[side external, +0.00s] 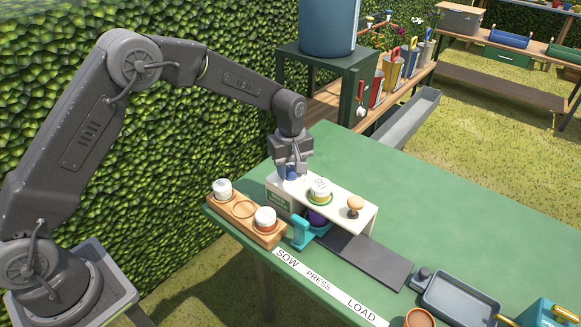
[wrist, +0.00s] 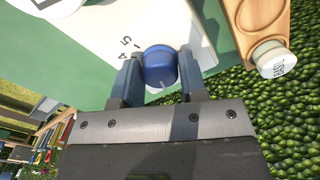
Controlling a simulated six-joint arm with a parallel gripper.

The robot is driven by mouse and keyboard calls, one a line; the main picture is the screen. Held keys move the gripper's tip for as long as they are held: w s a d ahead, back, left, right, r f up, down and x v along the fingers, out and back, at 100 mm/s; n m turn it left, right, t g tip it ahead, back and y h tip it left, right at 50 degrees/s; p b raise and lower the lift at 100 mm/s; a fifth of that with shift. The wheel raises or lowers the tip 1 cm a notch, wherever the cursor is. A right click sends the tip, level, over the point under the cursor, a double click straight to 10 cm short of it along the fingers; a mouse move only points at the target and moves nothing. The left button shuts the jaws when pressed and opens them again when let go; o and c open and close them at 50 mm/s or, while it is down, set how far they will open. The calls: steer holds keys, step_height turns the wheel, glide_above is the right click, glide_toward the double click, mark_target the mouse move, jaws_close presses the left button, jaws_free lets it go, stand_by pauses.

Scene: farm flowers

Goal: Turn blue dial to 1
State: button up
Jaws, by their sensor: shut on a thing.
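The blue dial (wrist: 160,66) sits on the top of a white box (side external: 345,199), near its left end. Numbers are printed around the dial, and a 5 and a 4 show beside it in the wrist view. A pale mark shows on the dial's face, but I cannot tell which number it points to. My gripper (wrist: 159,82) reaches down over the box with one finger on each side of the dial, shut on it. In the side view my gripper (side external: 291,172) hides part of the blue dial (side external: 291,173).
The box also carries a green-ringed round piece (side external: 320,191) and a wooden knob (side external: 355,204). A wooden tray (side external: 243,209) with white-lidded jars stands close on the left. A teal part (side external: 302,234) and a dark strip (side external: 367,261) lie in front.

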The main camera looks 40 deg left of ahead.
mark_target(290, 168)
steer(key=shift+m, duration=2.4)
steer(key=o, duration=0.9)
step_height(290, 168, up, 14)
steer(key=shift+f, duration=0.1)
